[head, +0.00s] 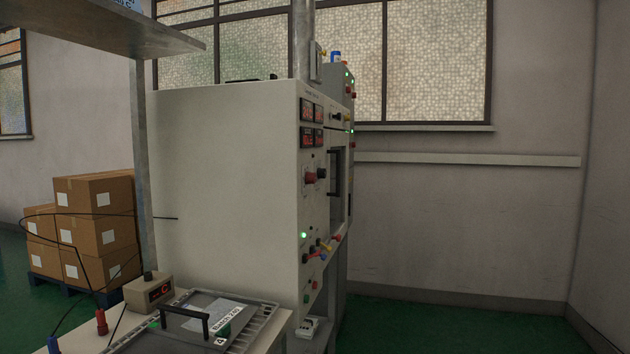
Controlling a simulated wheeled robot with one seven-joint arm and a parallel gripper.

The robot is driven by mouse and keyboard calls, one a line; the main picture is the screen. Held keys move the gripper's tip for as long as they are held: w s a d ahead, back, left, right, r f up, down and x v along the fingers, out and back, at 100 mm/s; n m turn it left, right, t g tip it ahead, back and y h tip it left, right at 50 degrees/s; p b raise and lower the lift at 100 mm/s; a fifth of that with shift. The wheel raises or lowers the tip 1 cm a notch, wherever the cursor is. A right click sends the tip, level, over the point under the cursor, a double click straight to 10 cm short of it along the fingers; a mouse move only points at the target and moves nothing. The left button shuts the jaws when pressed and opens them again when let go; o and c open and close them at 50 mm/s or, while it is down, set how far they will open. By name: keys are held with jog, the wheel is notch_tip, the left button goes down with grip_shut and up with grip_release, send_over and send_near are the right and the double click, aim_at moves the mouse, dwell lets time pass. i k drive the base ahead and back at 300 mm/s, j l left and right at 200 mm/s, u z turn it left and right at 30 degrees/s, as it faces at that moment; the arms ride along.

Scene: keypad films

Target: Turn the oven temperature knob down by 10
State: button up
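A large pale cabinet (225,180) stands in the middle, with its control face turned to the right and seen at a steep angle. The face has several red digital displays (312,124), too small to read. Below them are a red knob (310,178) and a smaller black knob (321,173). A dark handle (335,172) shows on a door-like recess beside them. I cannot tell which control is the oven temperature knob, nor read its setting. My gripper is not in view.
A shelf (95,32) overhangs the upper left. Cartons (95,230) stand behind. The green floor (450,328) at right is clear.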

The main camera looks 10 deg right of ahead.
aim_at(310, 177)
jog(key=i+l+u, duration=0.1)
jog(key=l, duration=0.25)
jog(key=i+l+u, duration=0.15)
jog(key=i+l, duration=0.15)
jog(key=i+l+u, duration=0.1)
jog(key=l, duration=0.4)
jog(key=i+l+u, duration=0.15)
jog(key=l, duration=0.25)
jog(key=i+l+u, duration=0.1)
jog(key=i+l, duration=0.15)
jog(key=l, duration=0.2)
jog(key=i+l+u, duration=0.15)
jog(key=l, duration=0.3)
jog(key=i+l+u, duration=0.1)
jog(key=l, duration=0.35)
jog(key=i+l+u, duration=0.15)
jog(key=l, duration=0.3)
jog(key=k, duration=0.05)
